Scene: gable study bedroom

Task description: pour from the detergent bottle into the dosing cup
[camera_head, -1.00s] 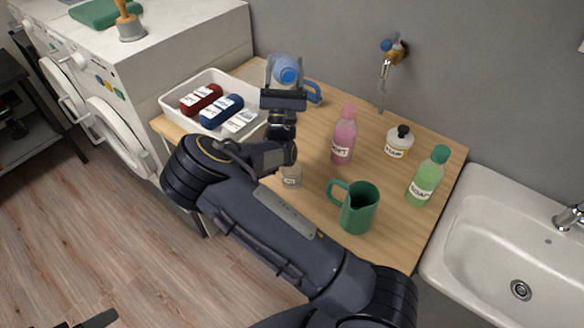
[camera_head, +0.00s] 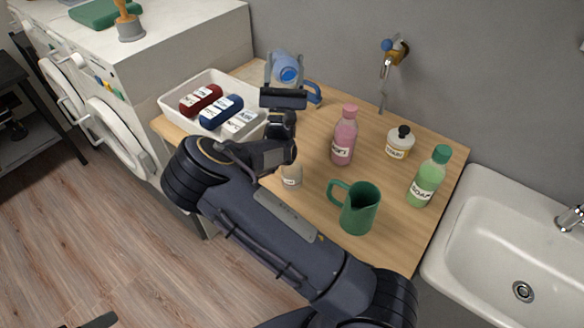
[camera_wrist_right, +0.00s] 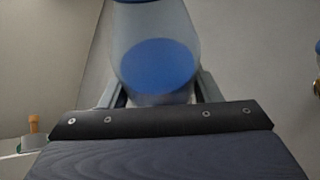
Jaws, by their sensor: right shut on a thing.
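My right gripper (camera_head: 284,82) is shut on a pale blue, translucent bottle (camera_head: 279,60), which I take to be the detergent bottle. It is held at the back of the wooden counter, tilted, with a darker blue round end facing the camera. In the right wrist view the bottle (camera_wrist_right: 155,25) sits between the fingers, its blue round end towards me. A blue handle (camera_head: 315,95) shows just right of the gripper; the rest of that thing is hidden, and I cannot tell whether it is the dosing cup. A dark piece at the bottom left edge may be my left gripper.
The counter (camera_head: 395,250) holds a green jug (camera_head: 362,212), a pink bottle (camera_head: 344,140), a green soap bottle (camera_head: 427,180), a white jar (camera_head: 399,145) and a small cream container (camera_head: 291,176) beside my arm. A white tray (camera_head: 172,106) holds bottles. A sink (camera_head: 470,235) stands right.

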